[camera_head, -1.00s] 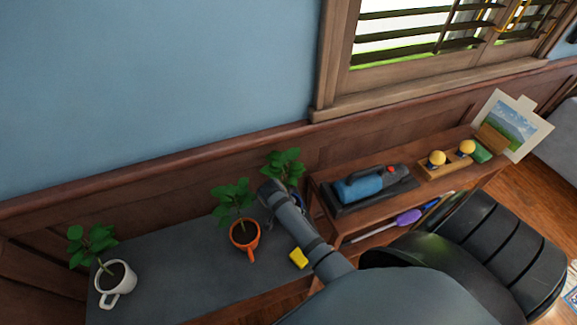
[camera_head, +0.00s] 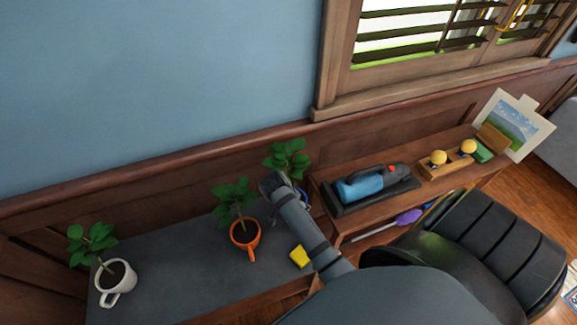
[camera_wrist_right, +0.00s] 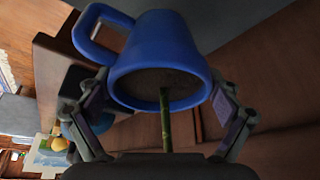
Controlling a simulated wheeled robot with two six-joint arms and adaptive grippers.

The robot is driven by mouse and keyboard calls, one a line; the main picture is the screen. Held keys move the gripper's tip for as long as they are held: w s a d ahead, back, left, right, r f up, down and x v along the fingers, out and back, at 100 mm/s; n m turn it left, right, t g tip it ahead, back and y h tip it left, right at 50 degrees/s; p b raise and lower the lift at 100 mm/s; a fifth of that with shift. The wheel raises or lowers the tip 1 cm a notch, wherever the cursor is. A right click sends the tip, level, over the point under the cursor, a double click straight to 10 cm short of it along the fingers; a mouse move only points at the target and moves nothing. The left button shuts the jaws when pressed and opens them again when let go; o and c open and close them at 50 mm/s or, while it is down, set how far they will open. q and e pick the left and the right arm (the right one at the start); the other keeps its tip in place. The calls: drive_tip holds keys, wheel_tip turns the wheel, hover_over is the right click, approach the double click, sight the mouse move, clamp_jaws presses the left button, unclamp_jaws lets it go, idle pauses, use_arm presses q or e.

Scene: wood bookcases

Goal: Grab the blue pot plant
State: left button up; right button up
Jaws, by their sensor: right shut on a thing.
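The blue pot (camera_wrist_right: 165,55) is a mug-like pot with a handle. In the right wrist view it sits between the two fingers of my right gripper (camera_wrist_right: 162,108), which is shut on it. A green stem rises from its dark soil. In the head view the plant's green leaves (camera_head: 287,157) show just beyond the gripper (camera_head: 273,184), at the right end of the dark grey surface. There the pot is mostly hidden behind my wrist. My left gripper is not in view.
An orange pot plant (camera_head: 245,234) stands close left of my arm, and a white pot plant (camera_head: 117,282) farther left. A yellow block (camera_head: 299,257) lies beside my forearm. A wooden shelf (camera_head: 345,225) with a blue tool (camera_head: 363,184) stands to the right.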

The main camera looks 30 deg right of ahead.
drive_tip(key=s+r, duration=0.4)
drive_tip(key=shift+r, duration=0.25)
drive_tip(key=s+r, duration=0.3)
drive_tip(key=s, duration=0.5)
drive_tip(key=shift+s+r, duration=0.15)
drive_tip(key=shift+r, duration=0.15)
